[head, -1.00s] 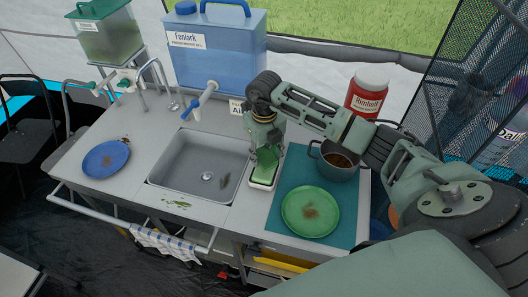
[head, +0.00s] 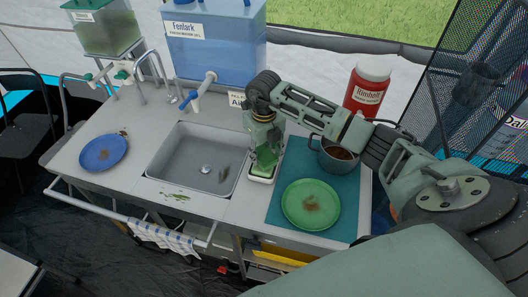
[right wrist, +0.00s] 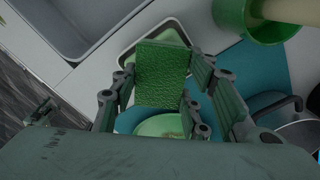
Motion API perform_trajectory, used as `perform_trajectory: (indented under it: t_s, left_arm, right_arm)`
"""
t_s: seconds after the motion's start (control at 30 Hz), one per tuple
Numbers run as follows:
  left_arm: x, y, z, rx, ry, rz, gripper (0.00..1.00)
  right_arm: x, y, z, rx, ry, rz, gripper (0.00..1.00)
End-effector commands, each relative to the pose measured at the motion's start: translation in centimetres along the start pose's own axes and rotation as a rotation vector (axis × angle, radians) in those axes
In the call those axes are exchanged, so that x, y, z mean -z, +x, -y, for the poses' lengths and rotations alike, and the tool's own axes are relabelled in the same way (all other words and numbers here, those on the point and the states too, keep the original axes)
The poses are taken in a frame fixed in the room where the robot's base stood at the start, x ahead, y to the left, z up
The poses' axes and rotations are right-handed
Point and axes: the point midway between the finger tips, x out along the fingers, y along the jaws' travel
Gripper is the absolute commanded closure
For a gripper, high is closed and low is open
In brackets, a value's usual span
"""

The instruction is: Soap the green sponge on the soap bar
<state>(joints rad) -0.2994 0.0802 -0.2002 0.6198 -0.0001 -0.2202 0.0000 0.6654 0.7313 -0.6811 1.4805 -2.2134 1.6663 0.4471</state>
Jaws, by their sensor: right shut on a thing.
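My right gripper (head: 266,152) points down over the small white soap dish (head: 262,180) beside the sink. It is shut on the green sponge (head: 261,170). In the right wrist view the sponge (right wrist: 163,73) sits between the fingers of the gripper (right wrist: 160,92), its broad textured face to the camera. Beyond it, a pale green surface, likely the soap bar (right wrist: 160,36), shows inside the white-rimmed dish (right wrist: 124,61). The sponge hides most of it, and I cannot tell whether they touch. My left gripper is not in view.
The sink (head: 199,160) is left of the dish. A dirty green plate (head: 310,204) and a pot (head: 338,157) stand on the teal mat (head: 348,227) to the right. A dirty blue plate (head: 103,153) lies at the left. The blue water tank (head: 213,49) and red container (head: 368,86) stand behind.

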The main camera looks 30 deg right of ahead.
Motion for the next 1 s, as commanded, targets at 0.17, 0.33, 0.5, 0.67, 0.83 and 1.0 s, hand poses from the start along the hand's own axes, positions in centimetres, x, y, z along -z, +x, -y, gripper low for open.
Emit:
perform_trajectory:
  t_s: [0.17,0.33,0.5,0.67,0.83,1.0]
  left_arm:
    - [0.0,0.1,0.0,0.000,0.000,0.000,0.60]
    - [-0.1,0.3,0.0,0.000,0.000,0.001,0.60]
    - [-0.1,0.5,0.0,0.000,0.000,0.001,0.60]
    - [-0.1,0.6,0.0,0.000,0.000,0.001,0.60]
    - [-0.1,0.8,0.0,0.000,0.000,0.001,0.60]
    - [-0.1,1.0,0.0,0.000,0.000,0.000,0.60]
  right_arm:
    - [0.0,0.1,0.0,0.000,0.000,0.000,0.79]
    - [0.0,0.4,0.0,0.000,0.000,0.000,0.79]
    - [0.0,0.6,0.0,0.000,0.000,0.000,0.79]
    - [0.0,0.8,0.0,0.000,0.000,0.000,0.79]
    - [0.0,1.0,0.0,0.000,0.000,0.000,0.79]
    - [0.0,1.2,0.0,0.000,0.000,0.000,0.79]
